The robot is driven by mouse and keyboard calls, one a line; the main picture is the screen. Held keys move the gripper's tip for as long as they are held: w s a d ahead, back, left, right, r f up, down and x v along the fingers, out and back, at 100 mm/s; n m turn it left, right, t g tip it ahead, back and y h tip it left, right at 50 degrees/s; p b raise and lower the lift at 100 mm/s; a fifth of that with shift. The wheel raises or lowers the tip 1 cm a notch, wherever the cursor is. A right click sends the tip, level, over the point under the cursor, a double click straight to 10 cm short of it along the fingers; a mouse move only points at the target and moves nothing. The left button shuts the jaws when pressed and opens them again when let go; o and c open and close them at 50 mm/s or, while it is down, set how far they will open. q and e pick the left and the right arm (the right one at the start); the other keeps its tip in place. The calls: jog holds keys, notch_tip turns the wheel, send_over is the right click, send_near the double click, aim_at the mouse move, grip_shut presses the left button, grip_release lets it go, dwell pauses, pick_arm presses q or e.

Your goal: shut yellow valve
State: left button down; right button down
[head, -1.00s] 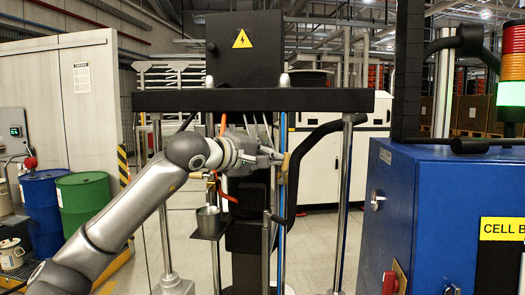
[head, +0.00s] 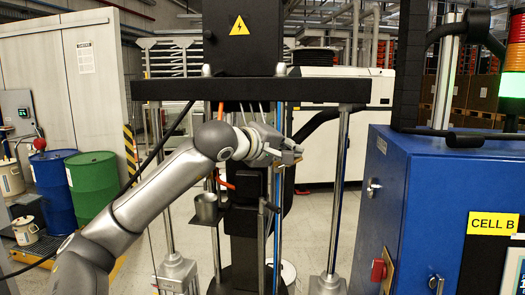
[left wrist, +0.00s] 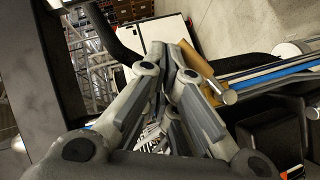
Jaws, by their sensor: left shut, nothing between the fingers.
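My left gripper (head: 294,151) is in front of the pump stand's upright pipes, below the black crossbar. Its fingers are shut with nothing between them; the left wrist view shows the fingertips (left wrist: 172,52) together. A yellow-tan bar, which looks like the yellow valve's handle (left wrist: 195,64), lies right beside the fingers in that view and is partly hidden by one. I cannot tell whether they touch. In the head view only a small yellowish bit of the valve (head: 291,164) shows by the fingertips. My right gripper is in neither view.
A blue cabinet (head: 408,190) marked CELL B stands close on the right. The black crossbar (head: 250,91) runs above my left gripper. A metal cup (head: 207,208) sits below my arm. Blue (head: 55,190) and green (head: 93,183) drums stand at left.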

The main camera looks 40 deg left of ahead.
pick_arm(q)
jog(key=shift+w+d+f+b, duration=0.35)
jog(key=shift+w+d+f, duration=0.15)
jog(key=shift+d+f, duration=0.2)
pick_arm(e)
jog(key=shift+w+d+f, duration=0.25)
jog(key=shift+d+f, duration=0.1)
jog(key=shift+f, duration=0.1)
pick_arm(q)
jog(key=shift+w+f, duration=0.1)
dwell(1.0)
